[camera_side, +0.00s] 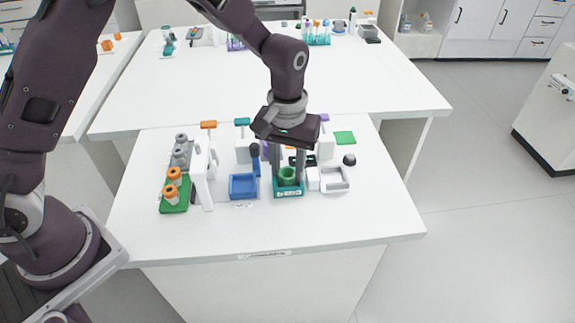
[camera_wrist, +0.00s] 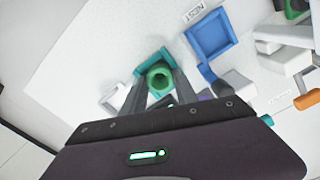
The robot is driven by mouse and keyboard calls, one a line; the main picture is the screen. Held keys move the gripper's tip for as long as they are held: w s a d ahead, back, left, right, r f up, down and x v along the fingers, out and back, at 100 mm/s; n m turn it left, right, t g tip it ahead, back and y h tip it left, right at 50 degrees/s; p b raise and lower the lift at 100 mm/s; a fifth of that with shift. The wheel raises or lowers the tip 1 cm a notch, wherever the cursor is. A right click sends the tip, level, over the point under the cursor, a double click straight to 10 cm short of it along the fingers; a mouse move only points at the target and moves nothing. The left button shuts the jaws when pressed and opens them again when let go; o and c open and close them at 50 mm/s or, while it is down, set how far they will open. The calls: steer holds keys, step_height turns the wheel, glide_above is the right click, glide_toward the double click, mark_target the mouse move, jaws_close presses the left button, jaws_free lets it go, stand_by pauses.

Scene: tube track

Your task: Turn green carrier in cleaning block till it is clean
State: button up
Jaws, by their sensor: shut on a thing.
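The green carrier (camera_side: 288,175) is a round, ring-topped piece standing in the teal cleaning block (camera_side: 289,192). In the wrist view the carrier (camera_wrist: 159,77) shows a dark opening in its top, and the teal block (camera_wrist: 150,60) surrounds it. My gripper (camera_side: 287,174) points straight down over the block, with its two grey fingers on either side of the carrier. The fingers (camera_wrist: 157,88) are shut on the carrier in the wrist view too. How clean the carrier's surface is cannot be told.
A blue tray (camera_side: 243,187) sits just left of the block, and a white frame (camera_side: 335,179) to its right. The table's front is clear.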

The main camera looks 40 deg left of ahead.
steer(key=m, duration=1.3)
steer(key=n, duration=0.6)
steer(key=shift+n, duration=0.4)
steer(key=n, duration=0.6)
